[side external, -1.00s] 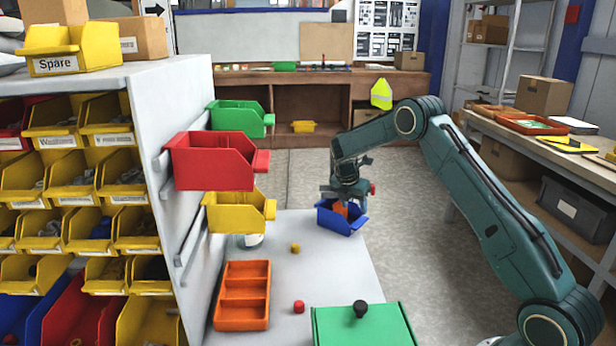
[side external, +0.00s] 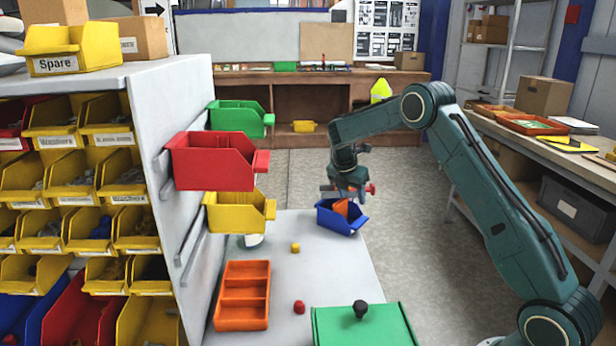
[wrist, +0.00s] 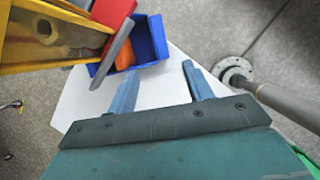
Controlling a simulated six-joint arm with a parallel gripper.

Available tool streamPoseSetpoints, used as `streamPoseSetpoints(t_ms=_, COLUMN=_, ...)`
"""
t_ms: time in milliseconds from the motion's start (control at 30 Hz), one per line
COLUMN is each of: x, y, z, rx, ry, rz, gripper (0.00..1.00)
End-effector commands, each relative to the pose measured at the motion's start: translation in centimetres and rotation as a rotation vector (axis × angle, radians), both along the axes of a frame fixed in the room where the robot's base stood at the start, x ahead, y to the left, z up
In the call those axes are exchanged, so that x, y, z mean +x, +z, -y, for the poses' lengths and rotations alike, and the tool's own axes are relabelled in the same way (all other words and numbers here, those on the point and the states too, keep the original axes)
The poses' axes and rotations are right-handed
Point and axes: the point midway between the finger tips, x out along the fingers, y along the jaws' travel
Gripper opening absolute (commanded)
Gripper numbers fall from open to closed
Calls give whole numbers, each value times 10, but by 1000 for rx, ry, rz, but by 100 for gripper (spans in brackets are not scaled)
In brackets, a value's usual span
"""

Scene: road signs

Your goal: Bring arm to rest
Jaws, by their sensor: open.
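My gripper (side external: 347,194) is just above the blue bin (side external: 342,218) near the far right edge of the white table (side external: 310,262). An orange object (side external: 341,207) lies in the bin, clear of the jaws. In the wrist view, the two blue-grey fingers of my gripper (wrist: 158,84) are apart with nothing between them. The blue bin (wrist: 152,42) and the orange object (wrist: 123,62) also show there, beyond the fingers.
Red (side external: 212,161), yellow (side external: 240,212) and green (side external: 240,118) bins hang on the rack left of my gripper. An orange tray (side external: 243,293), a green box (side external: 362,325), a red piece (side external: 299,307) and a yellow piece (side external: 295,247) are on the table. The floor to the right is clear.

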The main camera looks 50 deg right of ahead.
Motion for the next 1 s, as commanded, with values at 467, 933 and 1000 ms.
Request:
streamPoseSetpoints(t_ms=467, x=-30, y=86, z=-58, rx=65, ry=-251, rz=210, gripper=51)
streamPoseSetpoints(t_ms=933, x=-99, y=163, z=-131, rx=200, ry=-582, rz=432, gripper=51)
streamPoseSetpoints(t_ms=1000, x=-111, y=171, z=-141, rx=224, ry=-634, rz=461, gripper=51)
